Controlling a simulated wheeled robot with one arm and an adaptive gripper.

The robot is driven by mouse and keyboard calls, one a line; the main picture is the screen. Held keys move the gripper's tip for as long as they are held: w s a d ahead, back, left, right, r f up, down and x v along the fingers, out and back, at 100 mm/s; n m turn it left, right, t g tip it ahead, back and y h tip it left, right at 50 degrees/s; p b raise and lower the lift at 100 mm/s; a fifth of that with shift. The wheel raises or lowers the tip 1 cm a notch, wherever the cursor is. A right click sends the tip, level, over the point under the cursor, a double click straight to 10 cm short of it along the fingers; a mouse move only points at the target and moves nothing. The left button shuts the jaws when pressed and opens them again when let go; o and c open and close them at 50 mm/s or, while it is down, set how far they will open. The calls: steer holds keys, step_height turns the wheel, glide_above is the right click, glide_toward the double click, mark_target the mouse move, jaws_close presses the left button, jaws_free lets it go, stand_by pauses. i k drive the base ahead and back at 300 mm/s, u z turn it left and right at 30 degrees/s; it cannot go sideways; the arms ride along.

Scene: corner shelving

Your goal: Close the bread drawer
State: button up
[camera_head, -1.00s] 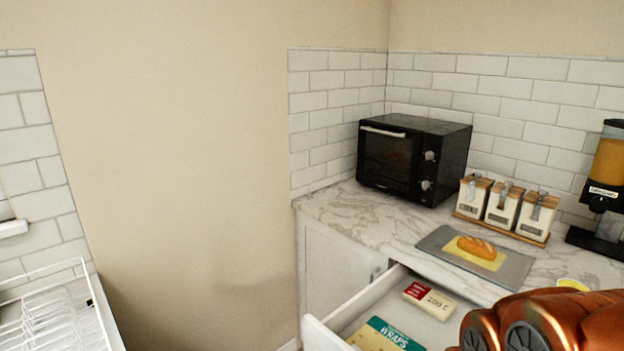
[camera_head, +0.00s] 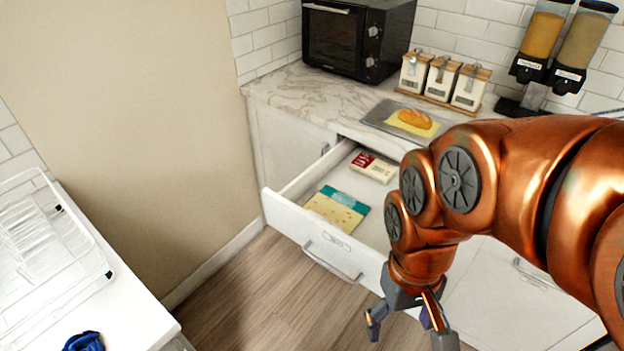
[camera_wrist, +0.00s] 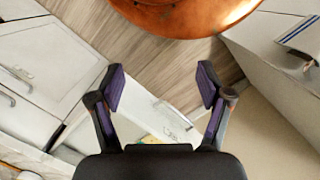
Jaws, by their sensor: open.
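The white drawer (camera_head: 285,217) under the counter is pulled out. It holds a teal and yellow wraps pack (camera_head: 338,208) and a red and cream packet (camera_head: 373,167). A metal handle (camera_head: 331,262) is on its front panel. My gripper (camera_head: 405,328) is open and empty, in front of and below the drawer's right part in the head view, apart from it as far as I can tell. In the wrist view, the drawer front (camera_wrist: 148,108) shows between and beyond the spread fingers of my gripper (camera_wrist: 160,88). My arm hides the drawer's right end.
A white dish rack (camera_head: 45,240) stands on the left counter. The wooden floor (camera_head: 250,290) in front of the drawer is clear.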

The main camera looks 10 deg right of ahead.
mark_target(361, 255)
steer(key=u, duration=0.35)
steer(key=k, duration=0.35)
steer(key=u, duration=1.55)
